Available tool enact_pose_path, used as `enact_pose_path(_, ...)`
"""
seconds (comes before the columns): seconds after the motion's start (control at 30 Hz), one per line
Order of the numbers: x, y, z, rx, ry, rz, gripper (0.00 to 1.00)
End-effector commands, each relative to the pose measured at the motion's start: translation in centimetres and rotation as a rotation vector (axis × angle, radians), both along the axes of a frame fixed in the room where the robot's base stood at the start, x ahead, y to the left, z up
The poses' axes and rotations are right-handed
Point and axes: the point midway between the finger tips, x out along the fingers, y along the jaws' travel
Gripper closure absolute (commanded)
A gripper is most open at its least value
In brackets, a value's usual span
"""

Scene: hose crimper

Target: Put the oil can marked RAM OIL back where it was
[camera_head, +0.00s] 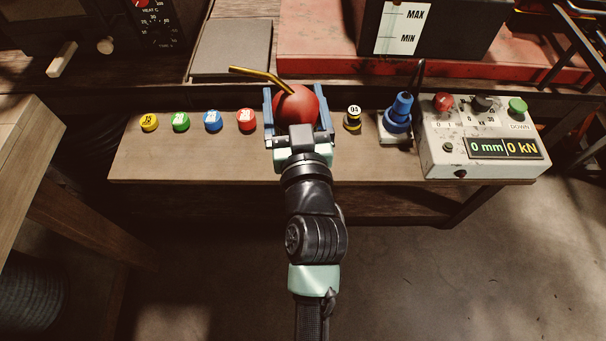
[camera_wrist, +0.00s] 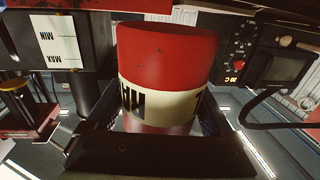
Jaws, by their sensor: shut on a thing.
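The oil can (camera_head: 299,106) is red with a bent brass spout, seen from above over the bench. My gripper (camera_head: 295,92) is shut on it, with one blue finger on each side. In the wrist view the can (camera_wrist: 165,55) fills the space between the fingers. It has a cream label band with dark letters, only partly showing, so I cannot read the full marking. The can looks upright. Its base is hidden behind the gripper, so I cannot tell whether it touches the bench.
The wooden bench (camera_head: 200,165) has yellow, green, blue and red caps (camera_head: 246,119) left of the can. Right of it stand a small 04 piece (camera_head: 352,118), a blue-topped fitting (camera_head: 398,115) and a control box (camera_head: 470,150). A grey slab (camera_head: 230,48) and red base (camera_head: 320,55) lie behind.

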Motion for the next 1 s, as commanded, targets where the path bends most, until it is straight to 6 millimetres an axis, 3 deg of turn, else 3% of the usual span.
enact_pose_path(0.1, 1.3, -0.6, -0.6, 0.0, -0.011, 0.009, 1.0)
enact_pose_path(0.37, 2.3, -1.2, -0.7, 0.001, -0.004, 0.02, 1.0)
enact_pose_path(0.6, 2.3, -1.2, -4.9, 0.003, 0.0, 0.021, 1.0)
enact_pose_path(1.0, 2.3, -1.2, -9.7, 0.001, -0.003, 0.02, 1.0)
